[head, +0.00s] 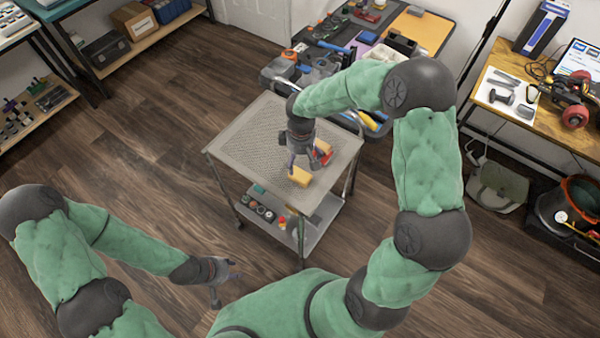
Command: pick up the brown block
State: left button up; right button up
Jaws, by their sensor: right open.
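A yellow block (299,177) lies on the perforated top of the grey cart (240,140), near its front right. A tan-brown block (322,146) lies further back on the same top, partly hidden behind my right gripper. A red piece (324,158) lies close to it. I cannot tell for certain which one is the brown block. My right gripper (302,166) is open and points down over the cart, with its fingers close to the yellow block; whether they touch is unclear. My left gripper (226,288) is open and empty, low over the floor in front of the cart.
The cart's lower shelf (310,236) holds several small items. A cluttered workbench (425,32) stands behind the cart, with bins (285,72) at its near end. A wooden desk (480,95) stands at right. The cart top's left half is clear.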

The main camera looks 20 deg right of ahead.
aim_at(302, 172)
notch_tip(302, 172, down, 4)
jog(key=shift+f+b, duration=0.1)
jog(key=shift+b, duration=0.45)
notch_tip(302, 172, down, 5)
jog(key=shift+w+d+b, duration=0.1)
jog(key=shift+d+b, duration=0.05)
jog(key=shift+b, duration=0.9)
jog(key=c, duration=1.3)
